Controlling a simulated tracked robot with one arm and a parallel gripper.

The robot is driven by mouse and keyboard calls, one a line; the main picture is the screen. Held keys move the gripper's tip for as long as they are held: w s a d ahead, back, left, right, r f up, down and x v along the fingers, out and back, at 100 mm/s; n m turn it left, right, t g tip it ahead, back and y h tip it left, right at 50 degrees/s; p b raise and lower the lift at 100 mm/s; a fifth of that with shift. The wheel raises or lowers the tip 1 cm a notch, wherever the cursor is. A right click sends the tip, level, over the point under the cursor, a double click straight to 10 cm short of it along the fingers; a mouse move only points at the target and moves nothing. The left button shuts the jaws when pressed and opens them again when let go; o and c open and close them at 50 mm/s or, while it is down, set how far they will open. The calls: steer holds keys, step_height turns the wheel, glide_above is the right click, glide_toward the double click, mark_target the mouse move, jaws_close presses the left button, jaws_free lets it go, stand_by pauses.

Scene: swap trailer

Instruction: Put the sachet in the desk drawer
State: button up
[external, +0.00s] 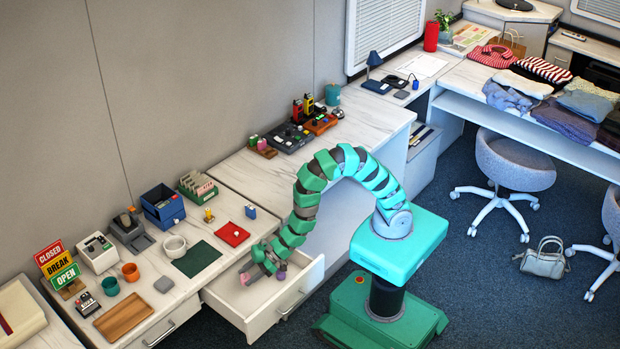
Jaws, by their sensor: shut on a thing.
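The desk drawer (242,312) is pulled out below the desk, and its pale inside is open to view. My arm arches over from the right, and my gripper (270,268) hangs low over the drawer's opening, near its back edge by the desk.
On the desk above stand a red square mat (232,235), a dark green mat (197,259), a white pot (174,247), a wooden tray (124,317) and a blue crate (163,205). A second drawer (168,332) at left is shut. The open drawer's front part is clear.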

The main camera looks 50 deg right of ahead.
mark_target(252, 297)
steer(key=shift+f+b, duration=0.95)
steer(key=shift+f, duration=4.05)
steer(key=shift+f, duration=0.1)
steer(key=o, duration=0.9)
steer(key=shift+o, duration=0.2)
